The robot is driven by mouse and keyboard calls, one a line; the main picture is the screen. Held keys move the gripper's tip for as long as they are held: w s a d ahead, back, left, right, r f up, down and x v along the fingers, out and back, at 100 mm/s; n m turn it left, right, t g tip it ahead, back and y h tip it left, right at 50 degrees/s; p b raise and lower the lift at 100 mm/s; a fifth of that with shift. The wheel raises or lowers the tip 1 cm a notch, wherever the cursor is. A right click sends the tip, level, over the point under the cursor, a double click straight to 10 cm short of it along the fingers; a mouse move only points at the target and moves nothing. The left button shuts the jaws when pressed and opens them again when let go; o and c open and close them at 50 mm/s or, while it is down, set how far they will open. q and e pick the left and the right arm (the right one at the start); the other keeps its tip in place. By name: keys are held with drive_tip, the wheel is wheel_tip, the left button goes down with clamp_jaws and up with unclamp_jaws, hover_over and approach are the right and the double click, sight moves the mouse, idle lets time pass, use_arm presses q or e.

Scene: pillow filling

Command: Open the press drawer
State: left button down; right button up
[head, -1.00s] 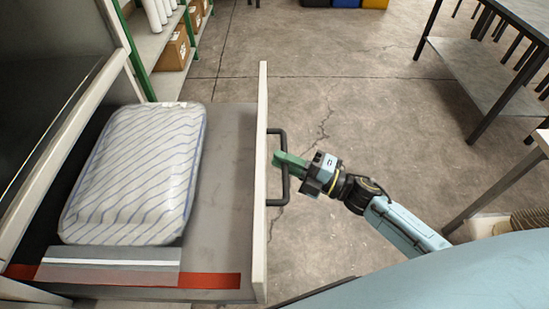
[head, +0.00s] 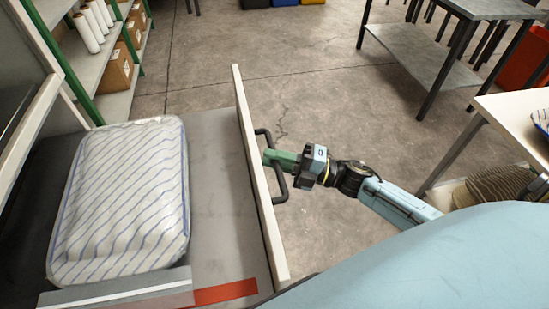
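The press drawer (head: 218,160) is pulled out at the left, with its pale front panel (head: 256,165) standing toward me. A dark bar handle (head: 283,186) is on the panel's outer face. A striped pillow (head: 122,200) lies in the drawer. My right gripper (head: 272,157) is at the handle, its green fingers reaching into the handle's loop near its far end. The fingers look close together, but whether they grip the bar cannot be made out. My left gripper is not in view.
A shelf with boxes (head: 117,66) and white rolls (head: 88,32) stands behind the drawer at the upper left. A dark metal table (head: 420,58) stands at the upper right, and a white table (head: 510,110) at the right. The floor between is clear.

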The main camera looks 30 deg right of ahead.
drive_tip(key=o, duration=0.3)
drive_tip(key=shift+o, duration=0.2)
drive_tip(key=v, duration=1.3)
drive_tip(key=shift+s+d, duration=0.15)
drive_tip(key=shift+s, duration=0.1)
